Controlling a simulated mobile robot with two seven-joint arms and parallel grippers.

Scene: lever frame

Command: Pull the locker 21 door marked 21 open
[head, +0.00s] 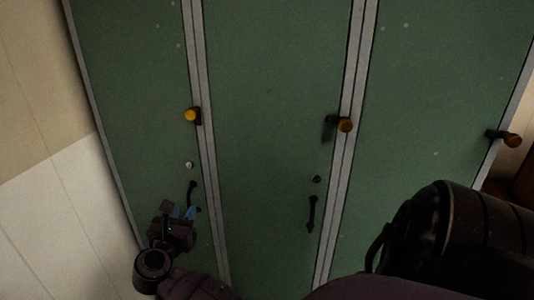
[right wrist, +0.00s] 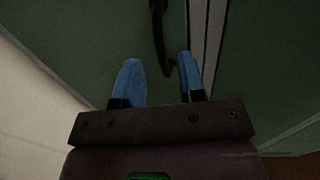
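Three green locker doors stand side by side in the head view, all looking shut; no number 21 is readable on any. The left door (head: 135,75) has a black curved handle (head: 191,188), which also shows in the right wrist view (right wrist: 159,35). My right gripper (head: 182,212) is at the lower end of this handle. In the right wrist view its blue fingers (right wrist: 158,67) are apart, with the handle's lower end between them, closer to the right finger. I cannot tell whether they touch it. The left gripper is not in view.
Yellow-orange knobs stick out by the door edges: on the left door (head: 191,115), the middle door (head: 344,124) and the right door (head: 511,139). The middle door (head: 265,80) has its own black handle (head: 311,214). A pale wall (head: 45,190) borders the lockers at left.

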